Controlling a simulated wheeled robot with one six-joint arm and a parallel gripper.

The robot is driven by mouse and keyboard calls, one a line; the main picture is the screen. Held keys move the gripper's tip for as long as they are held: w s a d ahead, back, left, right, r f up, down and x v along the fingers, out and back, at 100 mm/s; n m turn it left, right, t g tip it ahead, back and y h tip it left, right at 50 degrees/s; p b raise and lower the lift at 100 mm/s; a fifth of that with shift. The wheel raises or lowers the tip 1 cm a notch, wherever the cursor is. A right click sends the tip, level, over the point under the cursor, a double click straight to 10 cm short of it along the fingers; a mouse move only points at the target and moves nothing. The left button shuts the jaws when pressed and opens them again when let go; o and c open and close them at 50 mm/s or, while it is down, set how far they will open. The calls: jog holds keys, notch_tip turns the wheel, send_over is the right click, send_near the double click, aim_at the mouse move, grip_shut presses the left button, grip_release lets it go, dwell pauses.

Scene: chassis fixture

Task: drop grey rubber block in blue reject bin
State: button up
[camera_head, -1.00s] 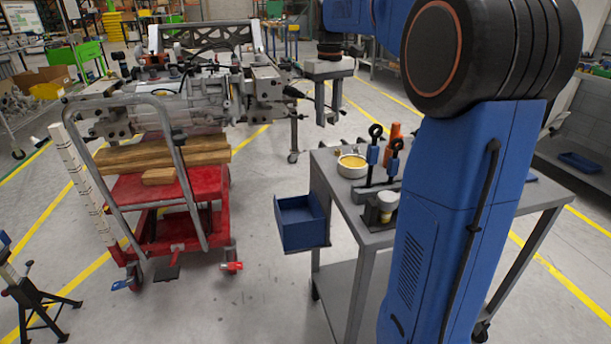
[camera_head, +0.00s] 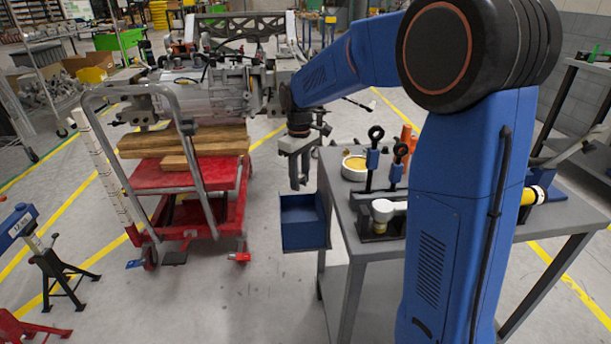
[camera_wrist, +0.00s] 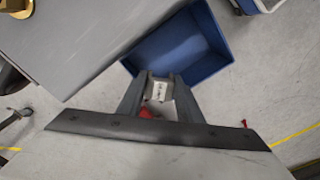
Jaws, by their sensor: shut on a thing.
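My gripper (camera_head: 298,182) hangs pointing down just above the blue reject bin in the head view. In the wrist view, its two fingers (camera_wrist: 159,84) are shut on a small pale grey block (camera_wrist: 160,91), which I take to be the grey rubber block. In the head view the block cannot be made out between the fingers. The blue bin (camera_head: 305,236) is an open box fixed at the left side of the grey table. In the wrist view the bin (camera_wrist: 208,62) lies below and beyond the fingertips, and the part of its floor that shows is bare.
The grey table (camera_head: 345,215) stands right of the bin, with a yellow-filled bowl (camera_head: 355,167) and blue-collared eye bolts (camera_head: 372,158) on it. A red cart (camera_head: 200,200) with wooden beams and a metal assembly stands to the left. Floor between cart and bin is clear.

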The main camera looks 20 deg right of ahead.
jog(key=shift+f, duration=2.25)
jog(key=o, duration=1.4)
jog(key=shift+c, duration=0.2)
notch_tip(320, 180, up, 17)
jog(key=shift+r, duration=0.2)
